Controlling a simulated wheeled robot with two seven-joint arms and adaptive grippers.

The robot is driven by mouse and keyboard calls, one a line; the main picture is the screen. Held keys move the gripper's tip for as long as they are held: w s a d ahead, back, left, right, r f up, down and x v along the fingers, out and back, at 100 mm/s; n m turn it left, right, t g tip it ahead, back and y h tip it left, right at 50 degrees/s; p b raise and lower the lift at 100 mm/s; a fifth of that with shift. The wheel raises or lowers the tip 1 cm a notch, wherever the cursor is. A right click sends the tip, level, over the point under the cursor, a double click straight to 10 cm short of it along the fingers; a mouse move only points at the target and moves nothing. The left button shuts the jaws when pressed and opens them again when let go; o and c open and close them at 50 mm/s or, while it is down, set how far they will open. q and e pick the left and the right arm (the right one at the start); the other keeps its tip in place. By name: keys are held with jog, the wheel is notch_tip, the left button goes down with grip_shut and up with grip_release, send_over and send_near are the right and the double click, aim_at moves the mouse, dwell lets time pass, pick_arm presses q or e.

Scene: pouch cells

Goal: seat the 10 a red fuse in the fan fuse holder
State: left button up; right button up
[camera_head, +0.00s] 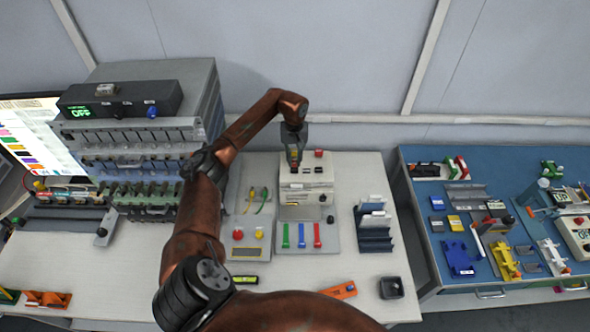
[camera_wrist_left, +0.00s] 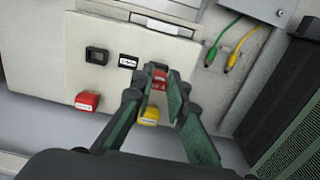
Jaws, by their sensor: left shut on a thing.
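My left gripper (camera_head: 293,156) is at the upper front of the pale device box (camera_head: 322,198). In the left wrist view, its fingertips (camera_wrist_left: 162,88) are closed on a small red fuse (camera_wrist_left: 160,74) at the box's panel. The fingers hide the holder behind the fuse, so I cannot tell how deep the fuse sits. My right gripper is not in view.
A yellow block (camera_wrist_left: 149,116) is close by the fingers, and a red block (camera_wrist_left: 88,100) is farther left. Green and yellow cables (camera_head: 261,197) hang beside the box. A stepped dark rack (camera_head: 375,238) stands to the right.

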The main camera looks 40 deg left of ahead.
aim_at(294, 165)
pick_arm(q)
jog(key=shift+w+a+f+b, duration=0.2)
jog(key=shift+w+f+b, duration=0.1)
jog(key=shift+f, duration=0.15)
notch_tip(294, 165, down, 3)
jog(key=shift+w+a+f+b, duration=0.15)
jog(key=shift+f+b, duration=0.05)
jog(key=shift+b, duration=0.35)
jog(key=shift+r, duration=0.1)
jog(key=shift+f, duration=0.25)
jog(key=o, duration=0.7)
jog(key=shift+c, duration=0.2)
jog(key=shift+o, duration=0.4)
jog(key=shift+r, duration=0.1)
